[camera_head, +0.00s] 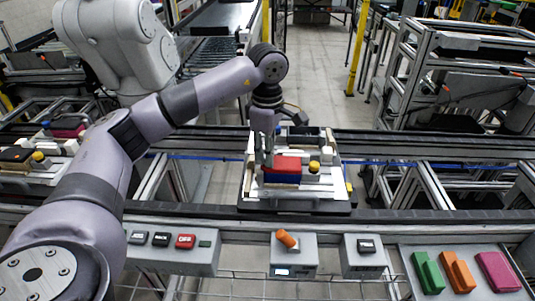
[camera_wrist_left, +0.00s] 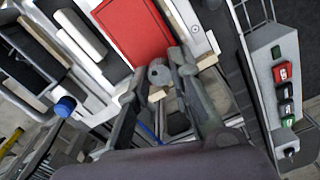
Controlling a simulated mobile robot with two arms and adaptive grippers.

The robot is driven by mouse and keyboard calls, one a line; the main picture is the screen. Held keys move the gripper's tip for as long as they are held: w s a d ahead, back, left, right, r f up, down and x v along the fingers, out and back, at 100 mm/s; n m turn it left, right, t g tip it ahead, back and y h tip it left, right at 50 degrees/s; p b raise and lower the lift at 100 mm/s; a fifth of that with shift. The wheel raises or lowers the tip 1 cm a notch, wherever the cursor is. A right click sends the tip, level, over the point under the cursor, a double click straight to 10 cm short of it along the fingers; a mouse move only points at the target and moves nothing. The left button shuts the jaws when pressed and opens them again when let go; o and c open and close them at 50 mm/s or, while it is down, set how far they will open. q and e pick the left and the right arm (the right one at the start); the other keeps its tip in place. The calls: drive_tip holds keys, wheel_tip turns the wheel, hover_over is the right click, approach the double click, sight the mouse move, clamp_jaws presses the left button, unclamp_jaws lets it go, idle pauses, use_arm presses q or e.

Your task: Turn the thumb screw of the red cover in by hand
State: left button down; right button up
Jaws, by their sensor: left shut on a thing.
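The red cover (camera_head: 286,164) sits on a blue block on the pallet fixture (camera_head: 322,187) in the middle of the conveyor; it also shows as a flat red panel at the top of the left wrist view (camera_wrist_left: 133,30). A small grey round thumb screw (camera_wrist_left: 158,73) lies just below the cover's near edge in that view. My left gripper (camera_wrist_left: 157,76) has its fingers on either side of the screw and is shut on it. In the head view my left gripper (camera_head: 264,148) points down at the cover's left side, and the screw is hidden there. My right gripper is not in view.
A yellow knob (camera_head: 314,167) stands on the pallet right of the cover. Control boxes with buttons (camera_head: 185,241) and an orange switch (camera_head: 287,240) line the front. A tray with green, orange and pink blocks (camera_head: 495,271) is at front right. Another loaded pallet (camera_head: 38,160) is at left.

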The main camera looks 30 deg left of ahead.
use_arm(q)
drive_tip(key=m, duration=0.4)
drive_tip(key=shift+m+b, duration=0.4)
idle(0.4)
drive_tip(key=c, duration=1.4)
unclamp_jaws()
wheel_tip(320, 180, up, 12)
